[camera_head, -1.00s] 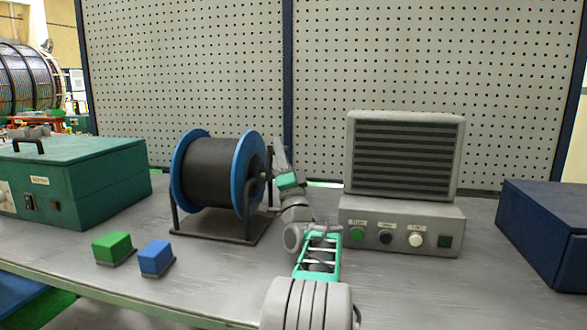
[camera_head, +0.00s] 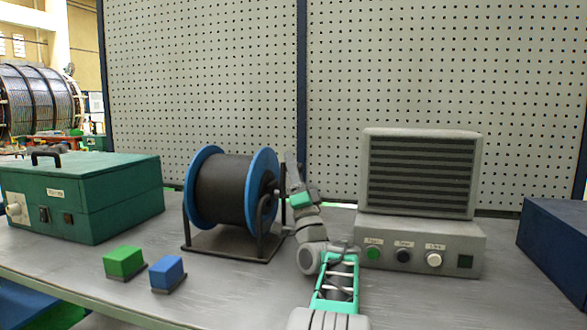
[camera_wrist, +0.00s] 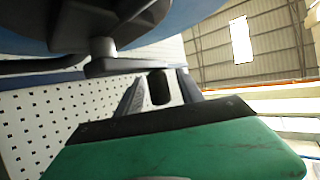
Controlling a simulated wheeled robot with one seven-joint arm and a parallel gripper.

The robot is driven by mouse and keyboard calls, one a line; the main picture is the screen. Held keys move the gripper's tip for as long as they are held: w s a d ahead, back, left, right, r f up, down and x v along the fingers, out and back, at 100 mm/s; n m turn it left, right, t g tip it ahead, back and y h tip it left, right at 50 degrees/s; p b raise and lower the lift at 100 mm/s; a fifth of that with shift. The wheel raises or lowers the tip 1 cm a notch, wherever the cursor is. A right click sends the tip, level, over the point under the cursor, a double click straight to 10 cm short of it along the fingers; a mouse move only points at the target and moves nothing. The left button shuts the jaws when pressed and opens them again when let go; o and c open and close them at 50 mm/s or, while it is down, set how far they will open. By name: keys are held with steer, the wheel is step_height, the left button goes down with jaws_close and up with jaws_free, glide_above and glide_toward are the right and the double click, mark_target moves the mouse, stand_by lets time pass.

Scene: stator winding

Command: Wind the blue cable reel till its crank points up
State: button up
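The cable reel (camera_head: 262,190) has blue flanges around a dark drum and stands in a dark metal frame on the bench. My gripper (camera_head: 291,165) is at the reel's right side, next to the hub. In the wrist view, the crank arm (camera_wrist: 122,66) runs from the grey hub pin to the right, across the tips of my gripper (camera_wrist: 160,90). A dark, rounded crank handle (camera_wrist: 159,88) sits between the two fingers. I cannot tell whether the fingers press on it. In the head view my gripper hides most of the crank, so its direction is unclear there.
A green box (camera_head: 85,195) stands left of the reel. A green block (camera_head: 124,262) and a blue block (camera_head: 167,272) lie in front. A grey vented unit with buttons (camera_head: 420,200) stands right of my arm, and a dark blue box (camera_head: 555,240) far right. Pegboard (camera_head: 210,80) rises behind.

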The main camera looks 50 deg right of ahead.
steer(key=shift+r, duration=0.4)
step_height(320, 180, up, 4)
steer(key=shift+s+a+f+p, duration=0.15)
steer(key=shift+f+p, duration=0.1)
steer(key=shift+p, duration=0.9)
steer(key=s+a+r+p, duration=0.2)
steer(key=s+a+r, duration=0.6)
steer(key=s+a, duration=0.1)
steer(key=shift+s+a+r, duration=0.15)
steer(key=shift+a+r, duration=0.2)
steer(key=shift+a, duration=0.1)
steer(key=shift+c, duration=0.4)
